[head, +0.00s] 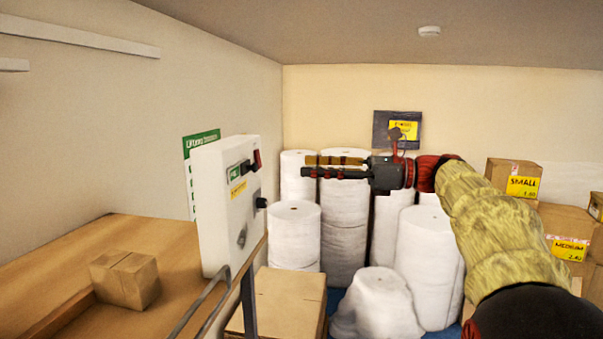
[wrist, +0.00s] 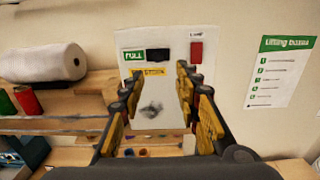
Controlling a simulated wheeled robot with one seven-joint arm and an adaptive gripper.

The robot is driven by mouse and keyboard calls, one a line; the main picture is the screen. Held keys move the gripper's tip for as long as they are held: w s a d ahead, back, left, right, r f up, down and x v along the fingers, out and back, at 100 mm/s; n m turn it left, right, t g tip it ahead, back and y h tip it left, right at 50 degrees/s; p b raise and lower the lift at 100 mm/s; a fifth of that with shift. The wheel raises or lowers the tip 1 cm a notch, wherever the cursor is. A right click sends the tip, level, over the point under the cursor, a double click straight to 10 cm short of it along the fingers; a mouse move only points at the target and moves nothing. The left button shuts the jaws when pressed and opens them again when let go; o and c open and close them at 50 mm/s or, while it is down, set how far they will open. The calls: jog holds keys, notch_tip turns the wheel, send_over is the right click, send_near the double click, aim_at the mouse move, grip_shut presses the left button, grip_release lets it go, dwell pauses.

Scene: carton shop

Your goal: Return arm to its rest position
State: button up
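My arm, in a yellow quilted sleeve, reaches in from the lower right of the head view. My gripper (head: 307,167) is raised and points left, toward the white control box (head: 215,225). In the wrist view my gripper (wrist: 160,70) has its two yellow-padded fingers apart with nothing held between them. The control box (wrist: 165,112) shows behind and between the fingers, apart from them as far as I can tell. It has a green label, a dark block, a yellow label and a red switch (wrist: 196,52).
A wooden bench (head: 150,240) with a small carton (head: 125,279) lies at left. A metal rail (head: 249,300) stands before the box. Several white rolls (head: 293,236) fill the back, with cartons (head: 514,178) at right. The wrist view shows shelves with a roll (wrist: 45,63) at left.

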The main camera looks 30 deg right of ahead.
notch_tip(320, 180, down, 25)
jog(key=s+d+n+g+h+b, duration=0.2)
jog(key=d+n+h, duration=0.1)
jog(key=n+h, duration=0.45)
jog(key=s+a+f+n+g+h+b, duration=0.1)
jog(key=s+a+f+n+b, duration=0.4)
jog(key=f, duration=0.9)
jog(key=s+a+f+n+g+h+b, duration=0.1)
jog(key=s+a+f+n+h+b, duration=0.2)
jog(key=s+f+b, duration=0.9)
jog(key=s+a+f+n+g+h+b, duration=0.1)
jog(key=s+a+f+n+h+b, duration=0.2)
jog(key=s+a+f+n+b, duration=0.5)
jog(key=shift+s+a+f+n+b, duration=0.2)
jog(key=shift+f+n+b, duration=0.7)
jog(key=shift+f, duration=3)
